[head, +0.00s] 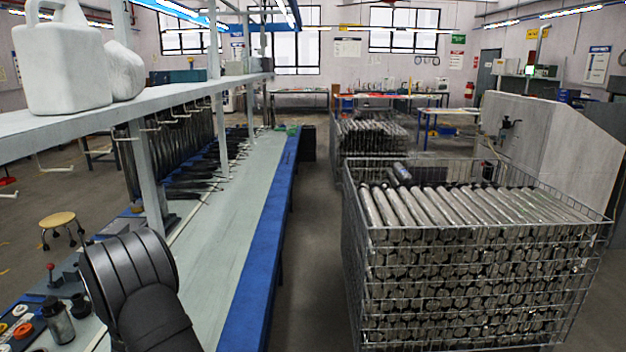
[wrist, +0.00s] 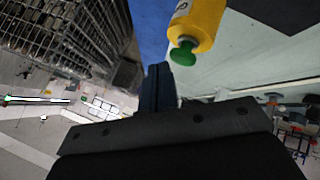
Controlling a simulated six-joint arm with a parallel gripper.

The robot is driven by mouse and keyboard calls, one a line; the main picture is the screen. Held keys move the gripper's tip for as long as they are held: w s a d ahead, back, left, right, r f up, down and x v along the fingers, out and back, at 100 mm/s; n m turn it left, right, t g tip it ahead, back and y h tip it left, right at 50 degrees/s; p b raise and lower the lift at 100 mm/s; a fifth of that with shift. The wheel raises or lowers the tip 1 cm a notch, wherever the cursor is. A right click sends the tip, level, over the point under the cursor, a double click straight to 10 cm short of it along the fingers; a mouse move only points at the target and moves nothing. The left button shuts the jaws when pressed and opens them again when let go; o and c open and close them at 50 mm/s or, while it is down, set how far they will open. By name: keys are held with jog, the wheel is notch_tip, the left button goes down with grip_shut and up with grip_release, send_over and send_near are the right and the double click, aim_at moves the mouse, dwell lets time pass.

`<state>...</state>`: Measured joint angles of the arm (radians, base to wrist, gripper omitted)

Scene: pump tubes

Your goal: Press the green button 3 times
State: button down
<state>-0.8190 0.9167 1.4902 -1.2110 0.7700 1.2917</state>
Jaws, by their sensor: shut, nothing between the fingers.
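In the wrist view a yellow rounded body (wrist: 203,18) with a short green round end (wrist: 183,54) shows at the top. The green end looks like the button, but I cannot be sure. My gripper (wrist: 158,72) is shut and empty, its dark fingers seen just left of and below the green end. A gap shows between them in the picture; their true distance is unclear. I cannot make out the green button in the head view, where my dark arm covers part of the bench at lower left.
A pale bench (head: 222,215) with a blue front edge (head: 262,225) runs away from me. A shelf (head: 115,112) with white jugs (head: 60,68) stands over it. A red-knobbed lever (head: 50,268) and small parts lie at lower left. A wire crate of metal tubes (head: 357,290) stands right of the aisle.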

jog(key=shift+r, duration=0.3)
notch_tip(320, 180, up, 6)
dwell(0.7)
dwell(2.3)
jog(key=shift+a+f, duration=0.25)
jog(key=shift+f, duration=0.9)
jog(key=shift+a+f, duration=0.3)
jog(key=shift+f, duration=0.9)
jog(key=shift+a+f, duration=0.25)
jog(key=shift+f, duration=0.9)
